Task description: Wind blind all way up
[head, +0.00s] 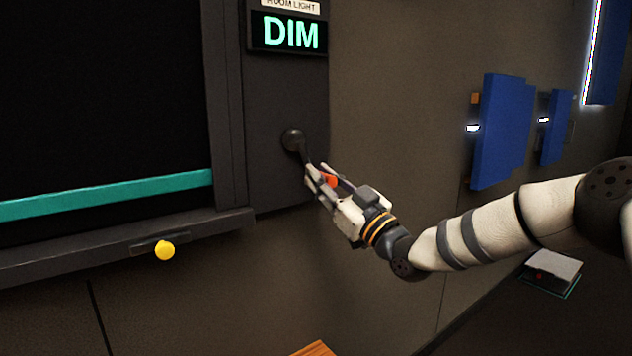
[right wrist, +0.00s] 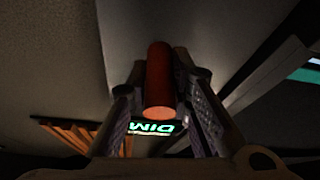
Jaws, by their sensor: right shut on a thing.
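The dark blind (head: 100,90) fills the upper left of the head view, and its teal bottom bar (head: 110,195) hangs slightly above the window sill. A dark crank (head: 293,139) is mounted on the panel right of the blind, its arm pointing down and right. My right gripper (head: 321,181) is shut on the crank's orange handle (head: 331,180). In the right wrist view the orange handle (right wrist: 159,78) stands between the two fingers. A display (head: 290,34) above the crank reads DIM under a ROOM LIGHT label. My left gripper is not in view.
A yellow knob (head: 164,250) sticks out from the sill (head: 210,224) below the blind. Blue panels (head: 503,130) are on the wall to the right. A wooden edge (head: 315,349) shows at the bottom. A light box-like thing (head: 553,268) lies at the lower right.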

